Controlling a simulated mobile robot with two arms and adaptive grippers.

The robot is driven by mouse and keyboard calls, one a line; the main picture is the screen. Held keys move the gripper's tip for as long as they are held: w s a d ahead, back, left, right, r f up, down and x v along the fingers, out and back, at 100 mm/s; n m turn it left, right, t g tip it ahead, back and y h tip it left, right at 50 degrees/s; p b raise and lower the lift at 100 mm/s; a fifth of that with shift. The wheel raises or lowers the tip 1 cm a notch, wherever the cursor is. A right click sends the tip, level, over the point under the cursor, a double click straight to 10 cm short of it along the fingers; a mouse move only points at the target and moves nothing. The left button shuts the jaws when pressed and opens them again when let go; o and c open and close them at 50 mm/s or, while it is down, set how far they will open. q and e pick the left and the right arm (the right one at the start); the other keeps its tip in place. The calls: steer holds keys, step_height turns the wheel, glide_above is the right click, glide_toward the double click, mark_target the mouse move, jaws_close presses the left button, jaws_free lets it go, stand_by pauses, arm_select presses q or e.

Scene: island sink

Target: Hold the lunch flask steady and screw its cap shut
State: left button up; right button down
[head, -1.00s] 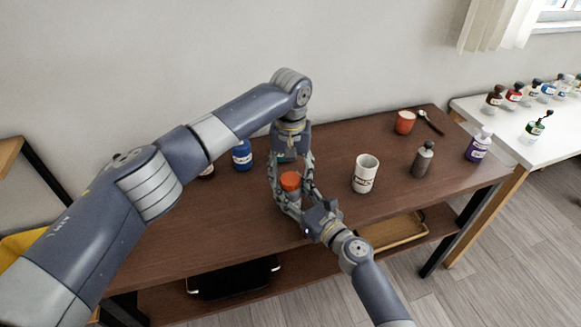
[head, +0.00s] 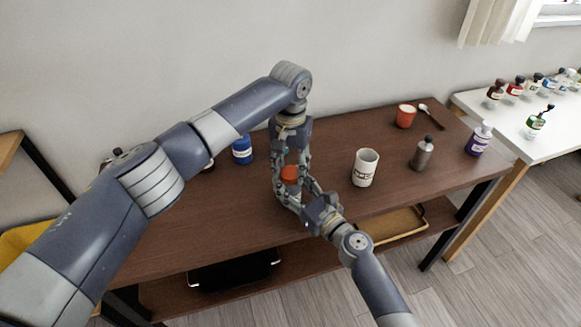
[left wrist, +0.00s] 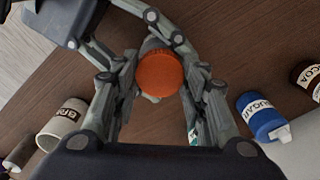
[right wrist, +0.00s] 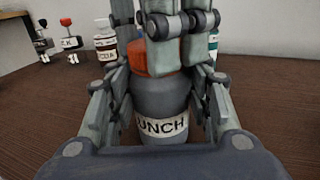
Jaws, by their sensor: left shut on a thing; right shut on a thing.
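The grey lunch flask (right wrist: 160,105) stands upright in the right wrist view, with part of its "LUNCH" label showing. Its orange cap (head: 290,174) sits on top, and it shows from above in the left wrist view (left wrist: 160,74). My left gripper (head: 291,163) comes down from above and is shut on the cap. Its fingers hide part of the cap in the right wrist view. My right gripper (head: 296,199) comes from the front and is shut around the flask body. I cannot tell how far the cap is threaded.
A white mug (head: 365,168), a grey bottle (head: 422,154), a purple bottle (head: 478,139) and an orange cup (head: 405,116) stand to the right. A blue sugar jar (head: 242,150) stands left, behind my left arm. The brown tabletop (head: 210,225) is clear at front left.

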arm_select(q)
steer(key=o, duration=1.2)
steer(key=shift+r, duration=2.3)
steer(key=shift+c, duration=0.5)
steer(key=shift+r+n, duration=1.7)
steer(key=shift+r, duration=0.05)
